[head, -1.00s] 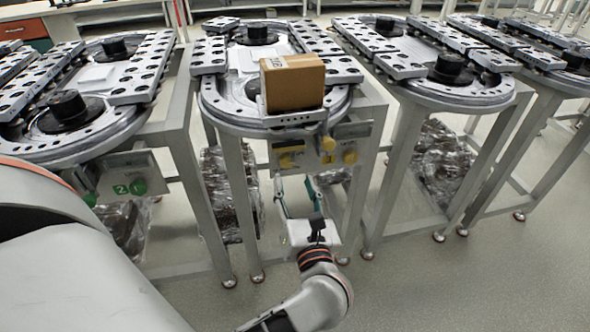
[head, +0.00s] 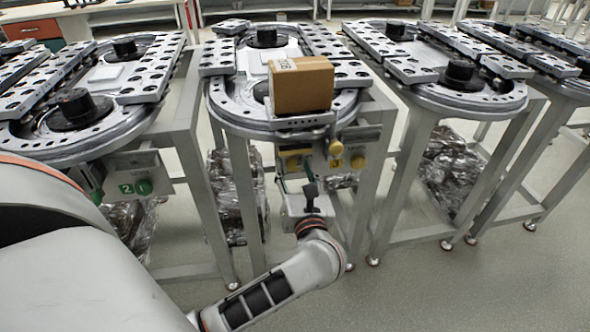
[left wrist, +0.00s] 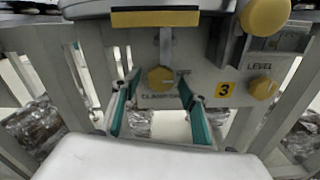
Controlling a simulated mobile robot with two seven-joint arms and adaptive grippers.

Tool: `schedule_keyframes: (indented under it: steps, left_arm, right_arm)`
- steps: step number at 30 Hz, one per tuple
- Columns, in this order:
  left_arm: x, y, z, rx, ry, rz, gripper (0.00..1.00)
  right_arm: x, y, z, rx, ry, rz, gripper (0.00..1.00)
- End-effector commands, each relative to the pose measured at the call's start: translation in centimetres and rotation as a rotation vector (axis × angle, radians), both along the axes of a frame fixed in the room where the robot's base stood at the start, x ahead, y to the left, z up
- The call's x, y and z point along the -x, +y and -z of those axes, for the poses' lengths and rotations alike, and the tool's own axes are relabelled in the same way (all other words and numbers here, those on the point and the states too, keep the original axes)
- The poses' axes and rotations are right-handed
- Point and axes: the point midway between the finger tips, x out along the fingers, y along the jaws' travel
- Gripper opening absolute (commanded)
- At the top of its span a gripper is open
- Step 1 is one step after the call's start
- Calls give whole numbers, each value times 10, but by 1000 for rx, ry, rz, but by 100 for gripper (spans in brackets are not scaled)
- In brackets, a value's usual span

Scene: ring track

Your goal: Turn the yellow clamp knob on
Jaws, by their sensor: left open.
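The yellow clamp knob (left wrist: 161,79) sits on the grey front panel, above a partly hidden "CLAMP" label. In the head view the knob (head: 293,163) is small, on the left half of the panel under the middle ring track (head: 240,124). My left gripper (left wrist: 159,92) is open, its teal fingers on either side of the knob in the left wrist view. I cannot tell whether they touch it. In the head view my left gripper (head: 294,180) is just below and in front of the panel. My right gripper is out of view.
A yellow level knob (left wrist: 263,88) and a "3" label (left wrist: 224,90) are right of the clamp knob. A yellow ball handle (left wrist: 264,16) is above them. A cardboard box (head: 301,84) stands on the track's front edge. Metal table legs flank the panel.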

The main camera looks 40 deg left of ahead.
Motion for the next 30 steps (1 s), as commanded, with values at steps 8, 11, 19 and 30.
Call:
schedule_keyframes:
  steps: [8, 11, 19, 30]
  left_arm:
    - [0, 0, 0, 0, 0, 0, 5]
    - [0, 0, 0, -1, 2, 0, 5]
    - [0, 0, -3, -41, 46, -1, 5]
    - [1, 0, -9, -224, 256, -2, 5]
  right_arm:
    - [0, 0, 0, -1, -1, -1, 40]
    - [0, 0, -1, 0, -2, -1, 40]
    - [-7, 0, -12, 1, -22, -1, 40]
    - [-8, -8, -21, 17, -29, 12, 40]
